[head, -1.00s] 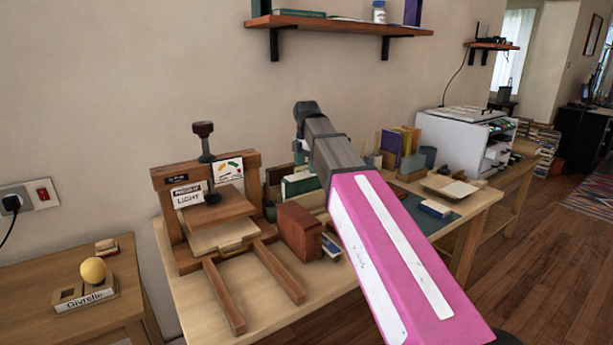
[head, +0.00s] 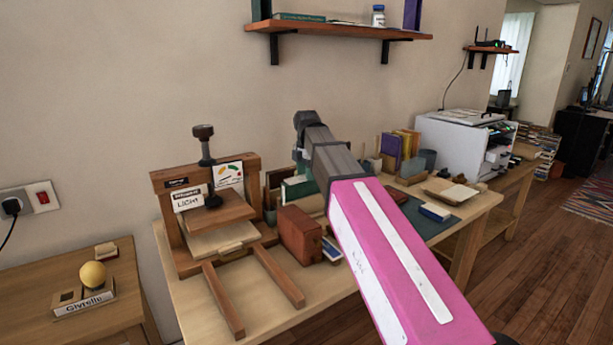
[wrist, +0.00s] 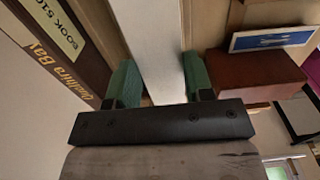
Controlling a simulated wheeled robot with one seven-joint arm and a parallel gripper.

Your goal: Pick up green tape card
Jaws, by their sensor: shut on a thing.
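My gripper (wrist: 158,88) shows in the wrist view, with a green pad on each side. It is shut on a flat, pale grey-white piece (wrist: 155,45) that runs up between the pads. I see no green tape on its visible face, so I cannot tell whether it is the green tape card.
The red-brown block (head: 300,232) and a blue-and-white item (wrist: 272,38) lie close to the gripper's right. A dark lettered board or book (wrist: 60,50) is close on its left. The wooden press (head: 207,215) stands left on the table. A shelf (head: 340,30) hangs above.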

